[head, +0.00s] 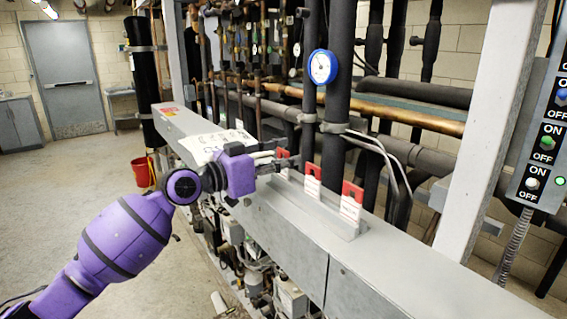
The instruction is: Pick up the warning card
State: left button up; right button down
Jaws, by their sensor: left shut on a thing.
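Several red-and-white warning cards stand in a row in a grey holder (330,222) on the metal beam. The nearest card (350,203) and the middle card (312,181) stand upright and apart from my gripper. My purple left gripper (280,162) is at the far end of the row, shut on the farthest warning card (283,155). The fingers partly hide that card, and I cannot tell whether its lower edge is still in the holder. My right gripper is not in view.
Behind the holder are dark vertical pipes and a blue-rimmed gauge (322,67). A white post (491,130) and a switch panel (545,140) stand at the right. A white paper (212,146) lies on the beam, behind my gripper. A red bucket (142,172) is on the floor.

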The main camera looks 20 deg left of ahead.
pick_arm(q)
jog(key=shift+r, duration=0.6)
jog(key=s+a+r, duration=0.1)
jog(key=s+r, duration=1)
jog(key=s, duration=0.3)
jog(key=shift+a+r, duration=0.3)
jog(key=shift+r, duration=0.05)
jog(key=shift+w+f, duration=0.1)
